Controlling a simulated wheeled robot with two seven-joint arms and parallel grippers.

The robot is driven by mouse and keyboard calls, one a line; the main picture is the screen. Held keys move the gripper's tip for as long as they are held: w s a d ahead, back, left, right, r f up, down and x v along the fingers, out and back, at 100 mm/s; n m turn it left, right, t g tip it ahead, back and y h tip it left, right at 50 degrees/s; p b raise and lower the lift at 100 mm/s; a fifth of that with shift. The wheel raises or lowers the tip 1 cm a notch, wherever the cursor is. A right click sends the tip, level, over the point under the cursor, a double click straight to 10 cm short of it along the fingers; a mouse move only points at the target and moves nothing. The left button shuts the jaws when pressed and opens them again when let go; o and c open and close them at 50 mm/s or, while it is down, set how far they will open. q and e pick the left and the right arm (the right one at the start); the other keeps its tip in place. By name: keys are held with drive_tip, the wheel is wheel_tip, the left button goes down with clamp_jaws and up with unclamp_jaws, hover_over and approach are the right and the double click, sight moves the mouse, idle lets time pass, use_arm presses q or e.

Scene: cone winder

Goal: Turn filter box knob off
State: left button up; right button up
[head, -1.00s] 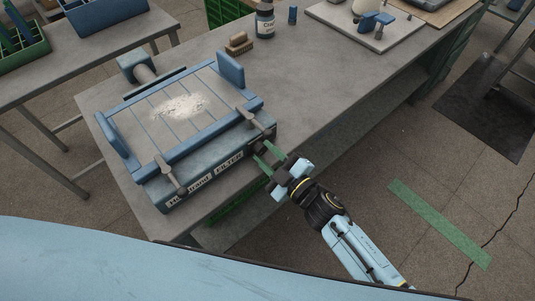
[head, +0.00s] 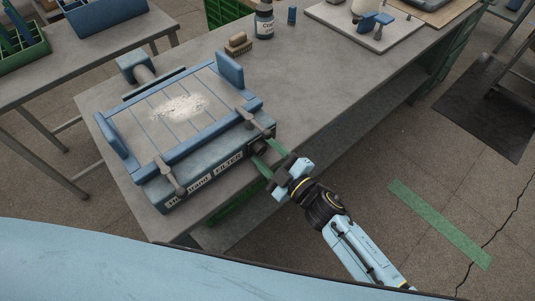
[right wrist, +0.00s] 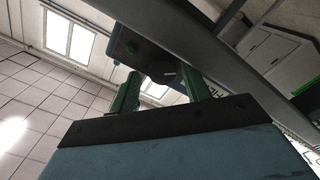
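The blue filter box (head: 210,182) sits at the near edge of the grey workbench, its front carrying a white label that ends in "FILTER". Its dark knob (head: 258,147) is on the front, right of the label, and partly hidden. My right gripper (head: 260,151) is at the front with its green fingers spread either side of the knob. In the right wrist view the dark knob (right wrist: 164,72), with a short pale mark, shows between the open fingers (right wrist: 162,88). I cannot tell whether they touch it. My left gripper is not in view.
The box has a pale powder patch (head: 180,107) on its slatted top and two dark clamp handles (head: 170,176) at its front. A brown brush (head: 238,44) and a dark bottle (head: 264,20) stand behind. The bench right of the box is clear.

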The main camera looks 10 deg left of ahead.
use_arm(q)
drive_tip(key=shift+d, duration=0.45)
use_arm(e)
drive_tip(key=shift+s+a+f, duration=0.1)
drive_tip(key=shift+s+f, duration=0.1)
drive_tip(key=shift+f, duration=0.1)
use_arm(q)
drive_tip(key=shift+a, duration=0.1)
use_arm(e)
drive_tip(key=shift+m, duration=3.2)
drive_tip(key=shift+d+m, duration=0.2)
drive_tip(key=shift+m, duration=0.3)
drive_tip(key=p+v, duration=0.2)
drive_tip(key=v, duration=1.1)
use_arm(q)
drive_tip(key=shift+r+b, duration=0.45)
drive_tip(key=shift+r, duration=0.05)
use_arm(e)
drive_tip(key=d+f+m+h, duration=0.2)
drive_tip(key=d+f+h, duration=0.2)
drive_tip(key=f, duration=0.6)
drive_tip(key=s+d+f+m+h, duration=0.1)
drive_tip(key=d+f+m+h, duration=0.2)
drive_tip(key=d+f, duration=0.6)
drive_tip(key=shift+f+g+h, duration=0.3)
drive_tip(key=shift+f+h, duration=0.3)
drive_tip(key=shift+h, duration=0.2)
